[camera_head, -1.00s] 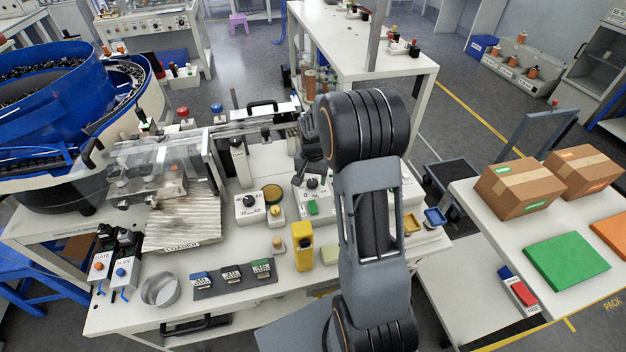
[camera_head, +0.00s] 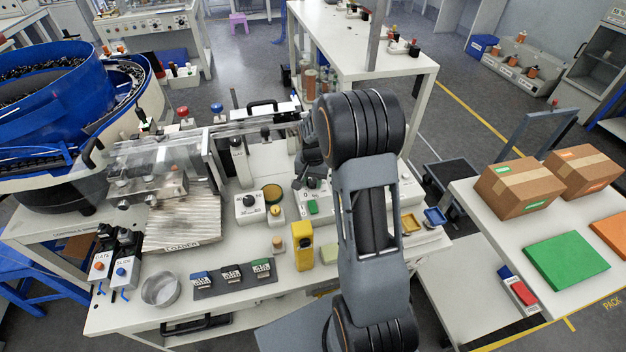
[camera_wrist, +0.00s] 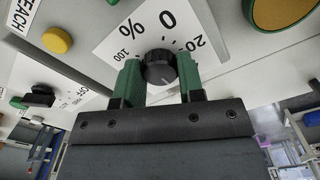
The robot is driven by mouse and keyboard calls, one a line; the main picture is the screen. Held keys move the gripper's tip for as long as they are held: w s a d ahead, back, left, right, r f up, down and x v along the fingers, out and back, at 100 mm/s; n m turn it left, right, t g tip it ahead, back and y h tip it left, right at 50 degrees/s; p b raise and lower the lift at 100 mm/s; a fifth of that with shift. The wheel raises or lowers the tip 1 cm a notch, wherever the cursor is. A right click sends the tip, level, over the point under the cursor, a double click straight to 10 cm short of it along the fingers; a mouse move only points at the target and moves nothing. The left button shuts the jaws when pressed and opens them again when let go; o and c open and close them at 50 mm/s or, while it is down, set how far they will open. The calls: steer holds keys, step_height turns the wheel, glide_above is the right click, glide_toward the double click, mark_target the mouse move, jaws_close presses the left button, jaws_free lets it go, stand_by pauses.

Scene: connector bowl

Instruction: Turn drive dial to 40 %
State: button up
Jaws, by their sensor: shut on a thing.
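The drive dial (camera_wrist: 158,66) is a dark ribbed round knob on a white scale plate (camera_wrist: 110,46) in the wrist view. The plate's marks 0, 20, 100 and % show; the rest of the scale is hidden behind my gripper. My gripper (camera_wrist: 157,76) has its two green fingers on either side of the knob and is shut on it. I cannot clearly read the knob's pointer. In the head view my gripper (camera_head: 313,180) is down at the grey-white control box (camera_head: 327,215), and it and my arm hide the dial.
A yellow button (camera_wrist: 57,40) by the TEACH label and a dark switch (camera_wrist: 38,97) lie left of the dial in the wrist view. In the head view, a small knob box (camera_head: 248,208), an olive disc (camera_head: 272,193) and a yellow block (camera_head: 302,245) stand close by.

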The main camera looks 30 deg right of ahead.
mark_target(313, 181)
steer(key=shift+c, duration=0.6)
steer(key=shift+n+b, duration=0.3)
steer(key=shift+n, duration=0.7)
steer(key=n, duration=0.3)
steer(key=o, duration=0.9)
step_height(313, 181, up, 14)
steer(key=shift+f, duration=0.1)
